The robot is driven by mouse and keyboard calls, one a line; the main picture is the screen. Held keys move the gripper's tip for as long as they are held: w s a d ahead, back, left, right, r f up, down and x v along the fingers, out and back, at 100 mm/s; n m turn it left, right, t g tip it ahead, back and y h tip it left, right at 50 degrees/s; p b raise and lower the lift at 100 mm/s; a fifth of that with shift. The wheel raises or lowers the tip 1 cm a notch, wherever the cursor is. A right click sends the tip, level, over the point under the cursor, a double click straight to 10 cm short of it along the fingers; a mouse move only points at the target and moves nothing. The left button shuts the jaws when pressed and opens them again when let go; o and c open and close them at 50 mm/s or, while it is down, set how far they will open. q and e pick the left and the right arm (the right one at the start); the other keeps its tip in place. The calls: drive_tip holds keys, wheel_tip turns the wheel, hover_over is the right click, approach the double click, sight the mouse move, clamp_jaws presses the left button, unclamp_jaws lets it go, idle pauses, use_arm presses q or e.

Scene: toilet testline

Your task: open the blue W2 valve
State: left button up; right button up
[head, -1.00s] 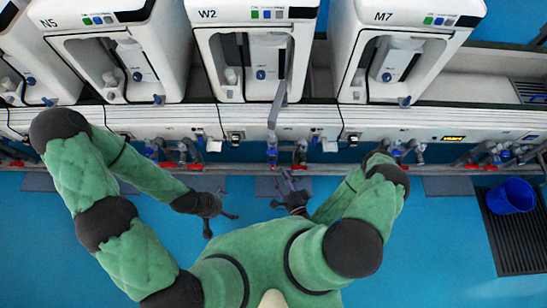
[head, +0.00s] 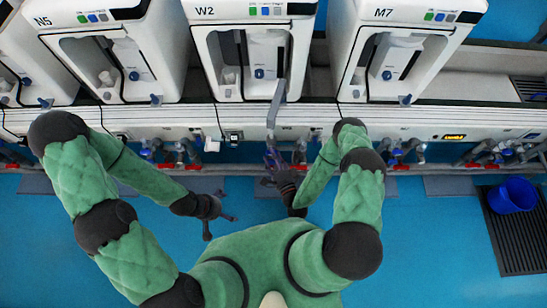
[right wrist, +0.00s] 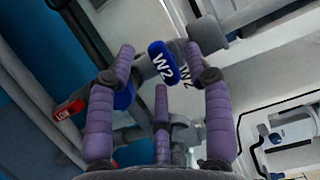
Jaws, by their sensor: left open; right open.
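The blue W2 valve handle (right wrist: 162,62), with white "W2" lettering, shows in the right wrist view beyond my right gripper's spread fingers (right wrist: 160,50). It appears between the two outer fingertips; I cannot tell whether any finger touches it. In the head view my right gripper (head: 275,166) is open at the pipes below the W2 unit (head: 252,52) and largely hides the valve. My left gripper (head: 216,207) is open and empty, over the blue floor to the left, away from the pipes.
Another blue part (right wrist: 123,97) and a red handle (right wrist: 68,112) sit on the pipes nearby. A grey arm (head: 276,103) hangs down from the W2 unit just above my right gripper. A blue bucket (head: 511,195) stands on a dark grate at right.

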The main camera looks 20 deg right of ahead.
clamp_jaws()
